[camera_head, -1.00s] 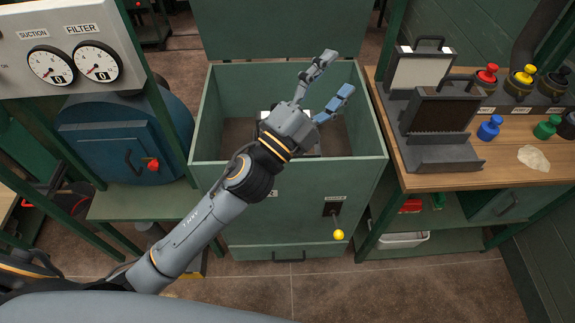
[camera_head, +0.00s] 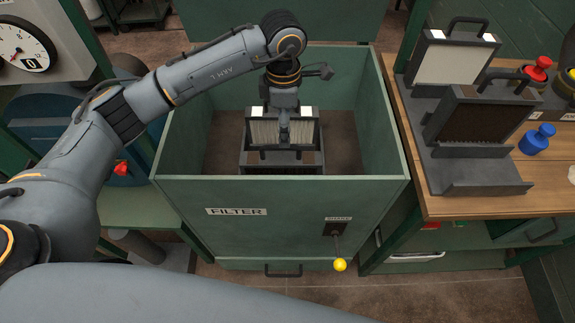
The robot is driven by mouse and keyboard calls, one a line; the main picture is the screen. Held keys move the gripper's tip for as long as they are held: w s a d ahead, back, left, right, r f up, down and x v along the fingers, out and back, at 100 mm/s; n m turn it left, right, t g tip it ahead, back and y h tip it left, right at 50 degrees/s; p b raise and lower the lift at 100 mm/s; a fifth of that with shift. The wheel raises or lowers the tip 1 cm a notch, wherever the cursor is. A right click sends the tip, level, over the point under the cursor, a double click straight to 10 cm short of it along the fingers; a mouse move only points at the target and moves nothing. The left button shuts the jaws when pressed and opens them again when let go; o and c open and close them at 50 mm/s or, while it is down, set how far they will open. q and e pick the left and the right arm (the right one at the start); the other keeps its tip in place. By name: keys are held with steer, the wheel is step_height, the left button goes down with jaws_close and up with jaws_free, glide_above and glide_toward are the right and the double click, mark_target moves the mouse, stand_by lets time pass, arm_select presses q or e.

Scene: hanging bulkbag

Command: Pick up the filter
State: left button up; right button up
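A filter (camera_head: 263,133) with a pale pleated face and dark frame stands in a dark holder (camera_head: 255,157) inside the open green box marked FILTER (camera_head: 285,192). My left gripper (camera_head: 284,135) points down into the box, in front of the filter's middle. It is seen nearly edge-on, so its finger gap and any contact with the filter cannot be told. On the bench at right, a rack (camera_head: 478,176) holds a white-faced filter (camera_head: 447,62) at the back and a dark brown-faced filter (camera_head: 473,120) in front, both with top handles. My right gripper is not in view.
A yellow-knobbed shake lever (camera_head: 340,264) sticks out of the box front. The wooden bench (camera_head: 440,203) carries red and blue knobs (camera_head: 538,139). A gauge (camera_head: 25,48) and a blue machine stand at left.

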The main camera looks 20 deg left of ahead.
mark_target(281, 158)
arm_select(q)
steer(key=s+f, duration=0.1)
steer(key=s+f+p, duration=0.1)
steer(key=f, duration=0.1)
steer(key=shift+a, duration=0.1)
steer(key=f, duration=0.3)
steer(key=shift+w+f, duration=0.1)
steer(key=shift+w, duration=0.1)
step_height(281, 158, down, 3)
steer(key=shift+a+p, duration=0.1)
steer(key=shift+p, duration=0.5)
step_height(281, 158, down, 3)
steer(key=shift+a+f+p, duration=0.15)
steer(key=shift+f+p, duration=0.05)
steer(key=shift+p, duration=0.15)
steer(key=shift+f, duration=0.15)
steer(key=c, duration=1)
jaws_close()
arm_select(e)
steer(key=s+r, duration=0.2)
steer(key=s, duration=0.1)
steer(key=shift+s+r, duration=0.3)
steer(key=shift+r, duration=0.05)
